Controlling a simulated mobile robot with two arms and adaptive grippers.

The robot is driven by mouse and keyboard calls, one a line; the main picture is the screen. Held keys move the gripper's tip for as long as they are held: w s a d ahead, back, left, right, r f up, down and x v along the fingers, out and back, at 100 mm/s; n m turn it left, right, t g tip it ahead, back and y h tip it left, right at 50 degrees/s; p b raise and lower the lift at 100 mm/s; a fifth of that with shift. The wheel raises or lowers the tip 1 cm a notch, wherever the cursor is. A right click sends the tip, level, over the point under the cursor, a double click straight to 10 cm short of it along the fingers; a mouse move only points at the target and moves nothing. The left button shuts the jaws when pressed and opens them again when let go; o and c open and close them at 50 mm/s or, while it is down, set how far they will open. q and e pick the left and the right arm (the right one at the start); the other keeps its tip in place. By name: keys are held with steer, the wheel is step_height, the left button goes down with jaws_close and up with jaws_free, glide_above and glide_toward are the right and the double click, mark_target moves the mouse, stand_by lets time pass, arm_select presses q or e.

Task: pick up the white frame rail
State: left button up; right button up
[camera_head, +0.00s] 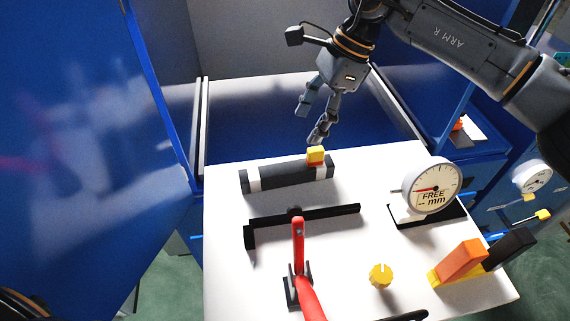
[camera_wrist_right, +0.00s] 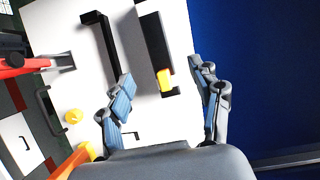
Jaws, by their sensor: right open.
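My right gripper (camera_head: 308,125) is open and empty, above and behind the bar's right end. In the right wrist view, the gripper's fingers (camera_wrist_right: 162,72) stand apart on either side of the bar's end (camera_wrist_right: 156,45) and yellow block (camera_wrist_right: 165,80). My left gripper is not in view.
On the white table (camera_head: 230,285), a black bar (camera_head: 310,214) lies in front, near a red-handled clamp (camera_head: 299,240). A dial gauge (camera_head: 432,187), yellow knob (camera_head: 381,275) and orange block (camera_head: 461,261) stand right. Blue panels (camera_head: 80,130) rise at left.

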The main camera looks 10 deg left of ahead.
mark_target(287, 167)
steer(key=b+x, duration=0.3)
steer(key=x, duration=0.4)
steer(key=shift+s+f, duration=0.2)
steer(key=shift+f, duration=0.05)
steer(key=shift+s+a+f, duration=0.1)
steer(key=shift+a+f, duration=0.1)
steer(key=shift+f, duration=0.45)
steer(key=b+x, duration=0.1)
steer(key=x, duration=0.3)
steer(key=shift+f, duration=0.15)
steer(key=shift+c, duration=1.1)
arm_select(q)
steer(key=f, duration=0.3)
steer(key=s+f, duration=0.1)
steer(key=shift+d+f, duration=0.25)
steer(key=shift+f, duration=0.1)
arm_select(e)
jaws_close()
